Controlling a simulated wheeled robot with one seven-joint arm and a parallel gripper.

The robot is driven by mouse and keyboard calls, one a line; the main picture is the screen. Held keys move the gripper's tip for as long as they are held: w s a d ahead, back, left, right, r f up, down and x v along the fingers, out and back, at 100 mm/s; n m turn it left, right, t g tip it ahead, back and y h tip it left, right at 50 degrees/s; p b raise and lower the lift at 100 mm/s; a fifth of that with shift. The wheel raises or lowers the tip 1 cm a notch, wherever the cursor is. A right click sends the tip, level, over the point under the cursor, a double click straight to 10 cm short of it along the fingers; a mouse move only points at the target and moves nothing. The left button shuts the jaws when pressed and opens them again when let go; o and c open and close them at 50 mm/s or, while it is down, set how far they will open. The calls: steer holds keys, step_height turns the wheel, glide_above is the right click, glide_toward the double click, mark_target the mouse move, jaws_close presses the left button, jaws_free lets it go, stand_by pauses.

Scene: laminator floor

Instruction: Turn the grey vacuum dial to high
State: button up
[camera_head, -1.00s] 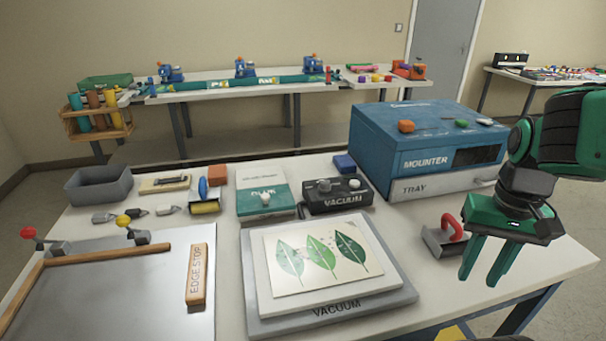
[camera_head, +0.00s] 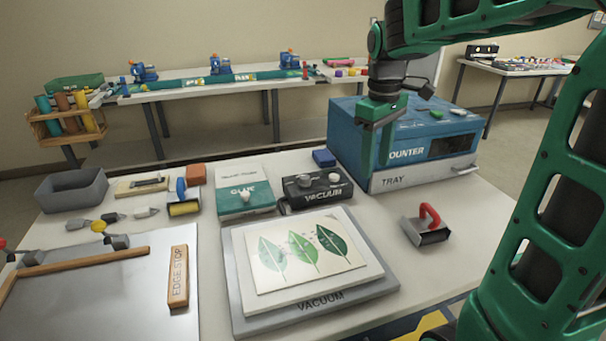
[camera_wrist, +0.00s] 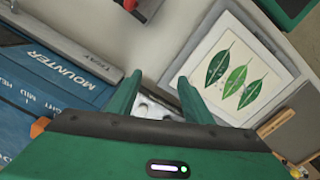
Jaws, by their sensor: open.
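The black vacuum box (camera_head: 318,197) stands on the table behind the vacuum plate (camera_head: 312,311), its label facing front. Two knobs sit on its top: a grey dial (camera_head: 304,181) at left and a paler knob (camera_head: 335,178) at right. I cannot read the dial's setting. My gripper (camera_head: 376,145) is open and empty, fingers pointing down, in front of the blue mounter and right of the vacuum box, apart from the dial. In the wrist view, my fingers (camera_wrist: 160,80) spread above the table; the vacuum box is mostly hidden behind my gripper body.
The blue mounter (camera_head: 345,120) stands close on the right. A glue box (camera_head: 241,198) is left of the vacuum box and a small blue block (camera_head: 324,158) behind it. A red-handled tool (camera_head: 428,226) lies at right. Leaf prints (camera_head: 302,252) cover the vacuum plate.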

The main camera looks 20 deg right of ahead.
mark_target(304, 176)
steer(key=w+a+n, duration=0.8)
steer(key=w+a, duration=0.4)
steer(key=w, duration=0.3)
step_height(304, 176, down, 11)
steer(key=shift+w+r, duration=0.1)
steer(key=shift+r, duration=0.05)
steer(key=c, duration=1)
